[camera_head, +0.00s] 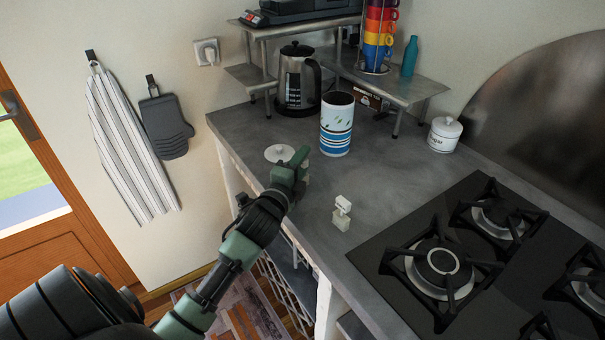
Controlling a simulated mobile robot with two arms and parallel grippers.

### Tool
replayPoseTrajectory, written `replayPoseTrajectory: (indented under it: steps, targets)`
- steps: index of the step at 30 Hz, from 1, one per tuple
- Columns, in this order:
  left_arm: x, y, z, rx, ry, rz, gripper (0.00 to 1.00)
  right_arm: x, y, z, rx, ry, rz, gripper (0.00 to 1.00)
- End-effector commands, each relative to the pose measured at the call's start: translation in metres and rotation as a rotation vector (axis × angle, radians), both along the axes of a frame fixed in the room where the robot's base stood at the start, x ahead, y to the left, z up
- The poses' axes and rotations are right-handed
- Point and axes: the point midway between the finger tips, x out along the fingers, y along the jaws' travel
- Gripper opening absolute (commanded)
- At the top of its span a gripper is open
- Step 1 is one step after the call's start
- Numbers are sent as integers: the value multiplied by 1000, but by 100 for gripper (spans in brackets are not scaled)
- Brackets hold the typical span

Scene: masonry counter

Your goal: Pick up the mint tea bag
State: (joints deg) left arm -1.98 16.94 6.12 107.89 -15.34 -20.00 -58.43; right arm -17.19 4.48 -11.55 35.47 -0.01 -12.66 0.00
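A small pale tea bag with a white tag (341,213) lies on the grey counter, left of the stove. Its label is too small to read, so I cannot tell if it is the mint one. My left gripper (301,166) is over the counter's left edge, behind and left of this bag and apart from it. A small pale patch shows beside its fingertips, but I cannot tell what it is. The finger gap is not clear from this angle. My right gripper is out of view.
A striped canister (337,125) stands open behind the gripper, with a white round lid (279,153) beside it. A kettle (297,80), metal shelf (398,88) and sugar pot (444,134) stand farther back. A black gas stove (399,250) is at right.

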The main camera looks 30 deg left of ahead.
Motion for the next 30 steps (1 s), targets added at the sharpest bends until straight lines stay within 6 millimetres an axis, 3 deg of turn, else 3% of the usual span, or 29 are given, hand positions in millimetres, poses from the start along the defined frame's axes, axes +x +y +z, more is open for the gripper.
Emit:
replayPoseTrajectory:
  steps: [5,8,9,22,26,30]
  targets:
    - [0,0,0,1,0,0,30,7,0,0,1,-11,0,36]
    - [0,0,0,1,0,0,2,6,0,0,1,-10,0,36]
    - [0,0,0,1,0,0,0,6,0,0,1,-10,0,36]
    - [0,0,8,3,-3,-1,0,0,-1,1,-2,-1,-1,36]
    - [0,1,25,5,-4,0,0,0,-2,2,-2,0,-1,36]
    - [0,0,56,7,-8,-2,0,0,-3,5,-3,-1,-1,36]
